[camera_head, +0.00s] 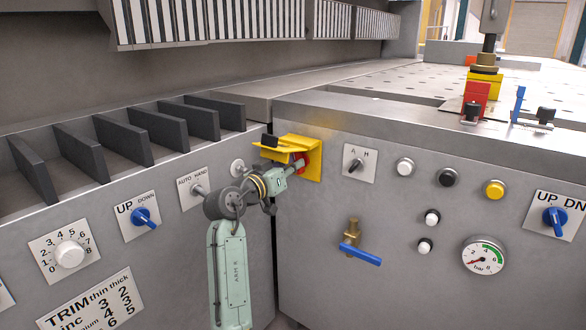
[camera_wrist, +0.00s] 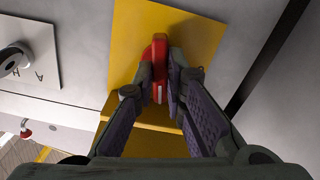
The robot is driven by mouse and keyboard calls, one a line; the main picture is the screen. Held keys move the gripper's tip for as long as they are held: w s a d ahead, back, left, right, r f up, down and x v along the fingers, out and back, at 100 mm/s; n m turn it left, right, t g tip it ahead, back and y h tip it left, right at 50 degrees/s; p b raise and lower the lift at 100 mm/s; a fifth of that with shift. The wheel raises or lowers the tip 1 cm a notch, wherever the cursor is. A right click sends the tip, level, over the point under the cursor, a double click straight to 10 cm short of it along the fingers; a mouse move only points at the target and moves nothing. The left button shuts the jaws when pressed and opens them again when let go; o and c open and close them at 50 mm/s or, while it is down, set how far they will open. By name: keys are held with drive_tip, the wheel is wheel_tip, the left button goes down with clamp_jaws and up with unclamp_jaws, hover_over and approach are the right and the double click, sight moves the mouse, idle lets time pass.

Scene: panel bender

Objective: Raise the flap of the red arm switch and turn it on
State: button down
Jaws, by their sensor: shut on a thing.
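The arm switch has a red knob (camera_wrist: 159,55) on a yellow plate (camera_wrist: 195,35). In the head view the red knob (camera_head: 305,158) shows partly behind my gripper (camera_head: 296,167). The yellow flap (camera_head: 290,143) stands out from the panel above the knob, raised, with a dark tab at its outer end. In the wrist view, which is upside down, the flap (camera_wrist: 150,112) lies below the knob. My gripper (camera_wrist: 163,78) is shut on the red knob, one finger on each side. The knob's exact turn angle is hard to tell.
An A/H selector (camera_head: 357,164) sits just right of the switch, and a silver knob (camera_head: 238,167) just left. A blue-handled valve (camera_head: 360,253) is lower right. Dark upright fins (camera_head: 190,120) line the ledge at left. The space in front of the panels is clear.

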drive_tip(key=c, duration=1.6)
unclamp_jaws()
drive_tip(key=shift+c, duration=0.2)
drive_tip(key=v, duration=1.2)
